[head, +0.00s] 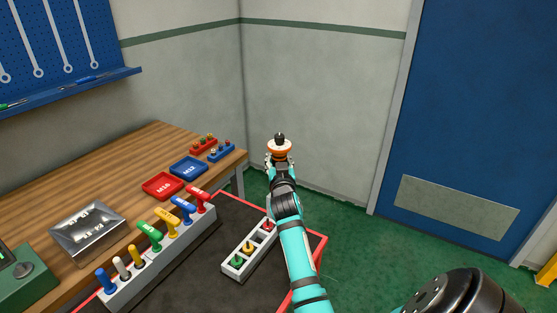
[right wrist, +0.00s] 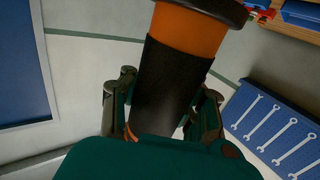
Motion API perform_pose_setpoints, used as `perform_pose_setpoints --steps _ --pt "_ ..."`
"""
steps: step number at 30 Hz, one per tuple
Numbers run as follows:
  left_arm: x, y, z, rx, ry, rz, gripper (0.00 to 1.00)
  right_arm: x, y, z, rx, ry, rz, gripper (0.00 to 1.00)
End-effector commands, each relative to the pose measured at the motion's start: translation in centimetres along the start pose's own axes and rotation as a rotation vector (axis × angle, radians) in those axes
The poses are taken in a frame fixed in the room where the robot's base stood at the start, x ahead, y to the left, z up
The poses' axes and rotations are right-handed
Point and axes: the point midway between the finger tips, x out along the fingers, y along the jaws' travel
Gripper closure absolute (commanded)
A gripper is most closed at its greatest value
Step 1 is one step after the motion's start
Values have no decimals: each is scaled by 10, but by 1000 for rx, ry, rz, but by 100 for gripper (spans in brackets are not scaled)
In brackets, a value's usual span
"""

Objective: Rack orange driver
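My right gripper (head: 280,163) is raised in the middle of the head view, in front of the wall corner. It is shut on the orange driver (head: 279,149), which shows an orange body with a black top. In the right wrist view the orange driver (right wrist: 189,32) has a broad black band between the fingers. A light rack (head: 251,267) with square openings lies on the dark mat below and left of my right gripper. It holds a green, a yellow and a red piece, with an empty-looking opening between the yellow and red. My left gripper is not in view.
A long grey holder (head: 160,270) with several coloured handles stands left of the rack. The wooden bench (head: 150,150) carries red and blue trays, small holders and a metal box (head: 88,230). A blue door (head: 490,100) is on the right. The air around the raised gripper is clear.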

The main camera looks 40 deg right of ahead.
Motion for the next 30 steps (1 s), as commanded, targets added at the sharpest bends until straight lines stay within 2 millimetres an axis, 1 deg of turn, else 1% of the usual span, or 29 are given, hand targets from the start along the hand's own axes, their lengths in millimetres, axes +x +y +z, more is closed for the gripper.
perform_pose_setpoints --steps 1,30 --pt "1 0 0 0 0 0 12 0 0 -3 1 8 -1 100" --pt "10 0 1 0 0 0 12 1 0 9 1 8 0 100"
